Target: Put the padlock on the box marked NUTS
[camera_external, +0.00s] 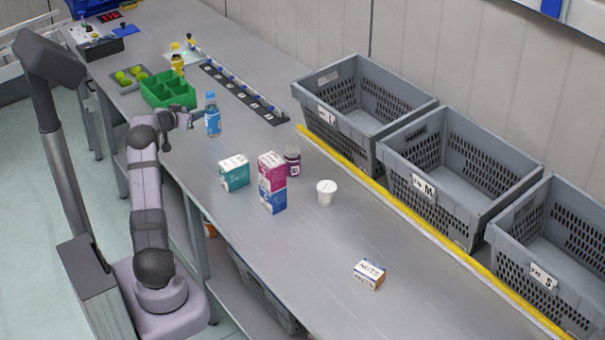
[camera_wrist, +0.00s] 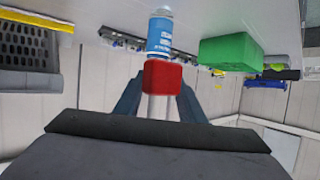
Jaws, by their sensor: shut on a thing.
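My gripper (camera_external: 187,117) is at the far-left part of the bench, above its near edge, just left of the blue bottle. In the wrist view, my gripper (camera_wrist: 158,92) is shut on a red block-shaped thing, which I take to be the padlock (camera_wrist: 162,76). Pale bars show below it between the fingers, perhaps its shackle. I cannot make out the padlock in the external view. The box marked NUTS (camera_external: 369,274), white with blue and orange, lies on the near right part of the bench, far from my gripper. It is not visible in the wrist view.
The blue bottle (camera_external: 212,116) stands close beside my gripper, and the green divided tray (camera_external: 168,103) is behind. A teal carton (camera_external: 234,172), stacked pink and blue cartons (camera_external: 272,183), a dark jar (camera_external: 292,160) and a white cup (camera_external: 326,192) stand between. Grey totes (camera_external: 450,205) line the right. Bench around the NUTS box is clear.

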